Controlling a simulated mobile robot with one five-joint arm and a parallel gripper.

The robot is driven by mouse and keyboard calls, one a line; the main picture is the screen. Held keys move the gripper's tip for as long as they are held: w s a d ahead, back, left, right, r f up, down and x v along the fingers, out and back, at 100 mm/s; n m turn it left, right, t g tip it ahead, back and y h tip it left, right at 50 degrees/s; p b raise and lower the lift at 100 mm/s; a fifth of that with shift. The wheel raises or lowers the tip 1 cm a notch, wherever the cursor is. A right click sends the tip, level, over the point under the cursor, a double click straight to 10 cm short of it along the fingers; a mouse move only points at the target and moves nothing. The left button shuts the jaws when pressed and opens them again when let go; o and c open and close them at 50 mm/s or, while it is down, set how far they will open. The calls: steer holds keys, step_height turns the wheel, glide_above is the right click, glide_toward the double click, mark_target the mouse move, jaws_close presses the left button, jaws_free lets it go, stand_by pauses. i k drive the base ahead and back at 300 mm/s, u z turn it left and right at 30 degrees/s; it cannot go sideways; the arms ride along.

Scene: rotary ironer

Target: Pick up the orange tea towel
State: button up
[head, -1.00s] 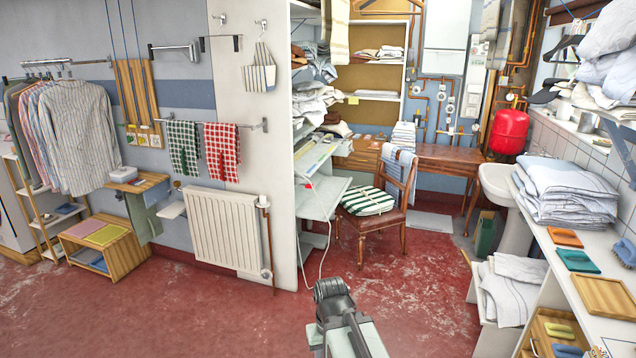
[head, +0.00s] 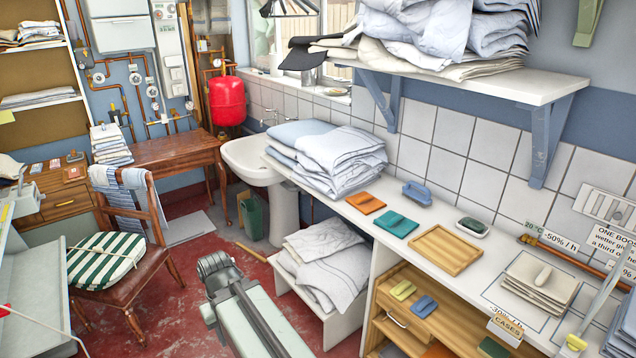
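A small orange folded cloth (head: 366,203), which looks like the orange tea towel, lies flat on the white counter (head: 330,197) along the right wall. It is just right of a tall stack of pale folded linen and left of a teal folded cloth (head: 398,225). Nothing covers it. My arm rises from the bottom of the picture, left of the counter and well short of the cloth. No gripper fingers show.
A wooden tray (head: 446,254), a blue cloth (head: 417,193) and the linen stack (head: 327,157) share the counter. A loaded shelf (head: 500,80) overhangs it. A chair (head: 115,285) stands at left.

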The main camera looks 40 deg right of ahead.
mark_target(366, 203)
steer(key=z, duration=0.3)
steer(key=i, duration=1.6)
steer(key=z, duration=0.15)
steer(key=k, duration=0.9)
steer(key=z, duration=0.2)
steer(key=i, duration=0.85)
steer(key=u, duration=0.05)
